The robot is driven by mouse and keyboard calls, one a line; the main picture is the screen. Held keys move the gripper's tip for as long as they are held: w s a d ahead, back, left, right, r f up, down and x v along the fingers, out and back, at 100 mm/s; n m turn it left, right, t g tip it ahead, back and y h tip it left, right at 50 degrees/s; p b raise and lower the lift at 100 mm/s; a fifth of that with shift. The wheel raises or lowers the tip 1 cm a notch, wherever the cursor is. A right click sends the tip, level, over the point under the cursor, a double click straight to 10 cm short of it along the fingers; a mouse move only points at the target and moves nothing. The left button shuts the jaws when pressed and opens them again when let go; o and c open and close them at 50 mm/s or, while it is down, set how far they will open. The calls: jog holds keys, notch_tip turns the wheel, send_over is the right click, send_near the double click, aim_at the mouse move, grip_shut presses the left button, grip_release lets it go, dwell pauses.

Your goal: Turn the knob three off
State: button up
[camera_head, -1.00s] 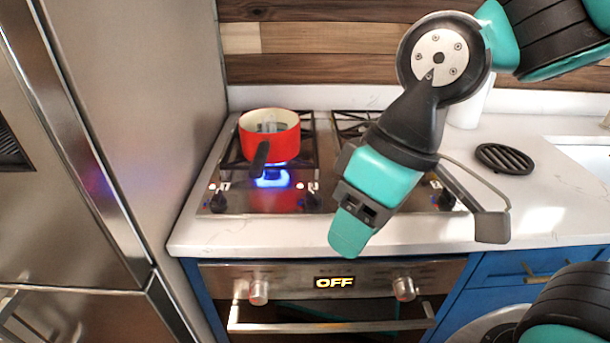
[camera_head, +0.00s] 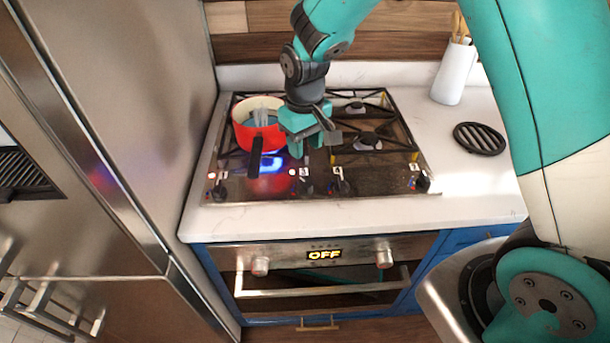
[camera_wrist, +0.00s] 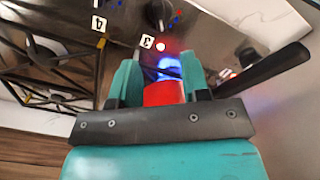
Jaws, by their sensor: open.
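The knob marked 3 (camera_head: 305,187) is a dark knob on the front strip of the cooktop, second from the left in the head view. It also shows at the top of the wrist view (camera_wrist: 158,12), with its label and a lit red light beside it. My gripper (camera_head: 309,147) is open and empty, above the cooktop behind this knob and apart from it. In the wrist view its teal fingers (camera_wrist: 160,80) are spread, with part of the red pot (camera_wrist: 165,94) visible beyond them. The knob's pointer direction is too small to tell.
The red pot (camera_head: 258,128) sits left of my gripper, its dark handle (camera_head: 255,158) pointing forward. A blue flame (camera_head: 272,162) burns nearby. Other knobs flank knob three: leftmost (camera_head: 219,189), close right (camera_head: 341,187), far right (camera_head: 421,183). The oven display (camera_head: 324,255) reads OFF.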

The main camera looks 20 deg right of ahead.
aim_at(305, 182)
notch_tip(305, 182, down, 11)
jog(key=shift+f+p, duration=0.2)
jog(key=shift+p, duration=1)
grip_shut()
